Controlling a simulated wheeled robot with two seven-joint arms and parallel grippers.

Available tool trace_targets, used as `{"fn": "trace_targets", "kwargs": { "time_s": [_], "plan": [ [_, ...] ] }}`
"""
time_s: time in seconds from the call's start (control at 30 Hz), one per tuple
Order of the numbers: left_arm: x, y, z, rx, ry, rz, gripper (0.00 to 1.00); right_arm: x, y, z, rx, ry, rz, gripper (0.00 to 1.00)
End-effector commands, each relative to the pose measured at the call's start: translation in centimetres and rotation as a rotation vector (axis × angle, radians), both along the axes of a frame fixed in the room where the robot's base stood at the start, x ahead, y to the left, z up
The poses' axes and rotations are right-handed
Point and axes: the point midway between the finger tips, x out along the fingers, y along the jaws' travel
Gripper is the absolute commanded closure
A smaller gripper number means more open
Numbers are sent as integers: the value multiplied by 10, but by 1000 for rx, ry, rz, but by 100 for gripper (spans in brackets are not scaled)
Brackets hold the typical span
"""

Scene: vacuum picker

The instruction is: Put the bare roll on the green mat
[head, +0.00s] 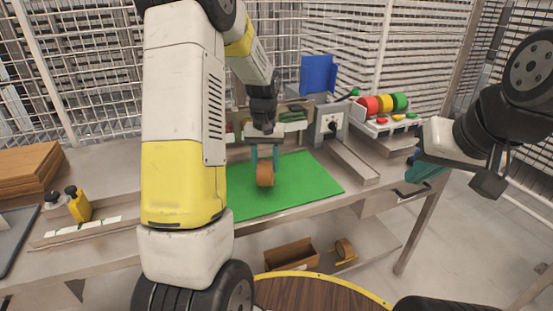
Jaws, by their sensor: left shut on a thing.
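The green mat (310,178) lies flat on the workbench in the middle of the head view, its left part hidden behind my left arm. My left gripper (264,160) points down over the mat with its teal fingers shut on a plain brown roll, the bare roll (264,177). The roll is within the mat's outline, but I cannot tell whether it touches the mat. My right gripper (428,168) is off the bench's right end, seen side-on with teal fingers partly hidden, so its opening is unclear.
Another roll (344,249) and an open cardboard box (291,255) are on the lower shelf. Red, yellow and green rolls (384,104) sit at the back right. Yellow and dark bottles (77,204) and a wood stack (28,172) stand left. A grey socket box (328,124) is behind the mat.

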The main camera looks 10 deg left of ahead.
Motion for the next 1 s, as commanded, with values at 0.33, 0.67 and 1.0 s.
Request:
{"fn": "trace_targets", "kwargs": {
  "time_s": [0.33, 0.67, 1.0],
  "plan": [
    [0, 0, -16, 0, -3, 0, 99, 0, 0, 0, 0, 0, 0, 100],
    [0, 0, -19, 0, -2, 0, 35, 0, 0, 0, 0, 0, 0, 100],
    [1, 0, -13, 1, -4, 0, 35, 0, 0, 0, 0, 0, 0, 100]
  ]
}}
